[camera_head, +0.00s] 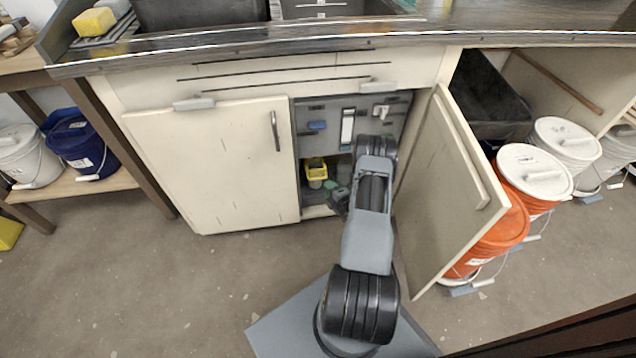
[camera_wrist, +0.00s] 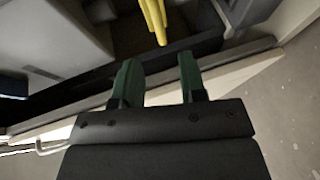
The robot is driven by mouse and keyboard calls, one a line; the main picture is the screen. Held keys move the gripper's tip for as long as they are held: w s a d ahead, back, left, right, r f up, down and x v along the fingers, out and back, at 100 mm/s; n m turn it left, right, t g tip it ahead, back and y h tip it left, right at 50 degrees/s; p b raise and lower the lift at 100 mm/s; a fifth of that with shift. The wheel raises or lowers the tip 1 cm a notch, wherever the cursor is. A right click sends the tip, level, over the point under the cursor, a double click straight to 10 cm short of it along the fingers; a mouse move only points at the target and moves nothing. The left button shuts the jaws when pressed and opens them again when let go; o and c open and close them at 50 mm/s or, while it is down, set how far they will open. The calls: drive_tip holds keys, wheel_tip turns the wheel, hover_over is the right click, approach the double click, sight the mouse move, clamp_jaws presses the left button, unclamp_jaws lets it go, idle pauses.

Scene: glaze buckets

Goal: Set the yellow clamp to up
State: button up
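My gripper (camera_wrist: 157,72) shows in the wrist view with its two green fingers apart and nothing between them. A narrow yellow piece (camera_wrist: 154,18), split into two strips, hangs at the top of that view beyond the fingertips and apart from them. In the head view a yellow piece (camera_head: 316,164) sits low inside the open cabinet, left of my gripper (camera_head: 340,197). I cannot tell for sure that either yellow piece is the clamp, or which way the clamp is set. My arm hides part of the cabinet's inside.
The cabinet's left door (camera_head: 215,165) is shut and its right door (camera_head: 450,190) stands open beside my arm. A back panel holds a blue piece (camera_head: 317,126) and a white piece (camera_head: 347,128). Orange buckets (camera_head: 500,232) stand right of the open door.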

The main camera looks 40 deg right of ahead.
drive_tip(key=b+x, duration=0.2)
drive_tip(key=x, duration=0.6)
drive_tip(key=shift+w, duration=0.1)
drive_tip(key=shift+c, duration=0.4)
clamp_jaws()
